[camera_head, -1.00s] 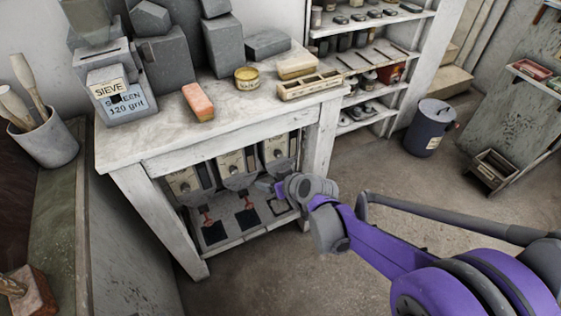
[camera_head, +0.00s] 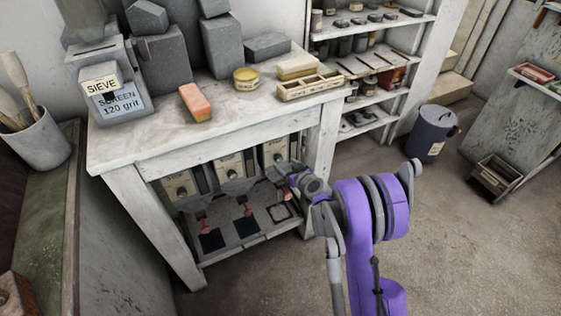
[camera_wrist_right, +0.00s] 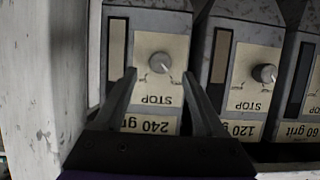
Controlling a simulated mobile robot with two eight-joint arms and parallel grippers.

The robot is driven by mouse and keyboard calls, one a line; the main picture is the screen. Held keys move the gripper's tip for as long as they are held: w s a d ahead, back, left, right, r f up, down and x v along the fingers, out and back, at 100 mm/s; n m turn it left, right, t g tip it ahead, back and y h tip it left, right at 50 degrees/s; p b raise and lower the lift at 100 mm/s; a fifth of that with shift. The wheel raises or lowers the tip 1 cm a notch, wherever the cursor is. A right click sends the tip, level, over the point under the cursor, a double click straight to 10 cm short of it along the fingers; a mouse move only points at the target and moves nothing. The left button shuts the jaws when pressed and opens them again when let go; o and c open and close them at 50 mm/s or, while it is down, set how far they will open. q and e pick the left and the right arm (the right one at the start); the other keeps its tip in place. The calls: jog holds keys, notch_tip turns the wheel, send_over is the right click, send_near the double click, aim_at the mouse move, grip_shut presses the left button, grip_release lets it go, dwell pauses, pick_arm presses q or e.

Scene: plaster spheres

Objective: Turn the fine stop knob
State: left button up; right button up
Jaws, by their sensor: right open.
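Three grey dispensers with cream STOP plates hang under the bench. In the wrist view, which looks upside down, the 240 grit dispenser (camera_wrist_right: 150,20) is the leftmost one. Its round grey stop knob (camera_wrist_right: 159,62) shows between the tips of my right gripper (camera_wrist_right: 158,80). The gripper is open and points at the plate; I cannot tell if the fingers touch the knob. In the head view this dispenser (camera_head: 276,148) is the rightmost, and my right gripper (camera_head: 283,171) is in front of it. My left gripper is out of view.
The bench's white leg (camera_head: 322,140) stands right of the dispensers. A tray with dark pads (camera_head: 246,226) lies below. The bench top (camera_head: 150,140) holds blocks and a sieve box. Open floor lies to the right.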

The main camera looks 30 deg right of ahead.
aim_at(280, 160)
jog(key=x, duration=0.5)
jog(key=shift+w, duration=0.2)
grip_shut()
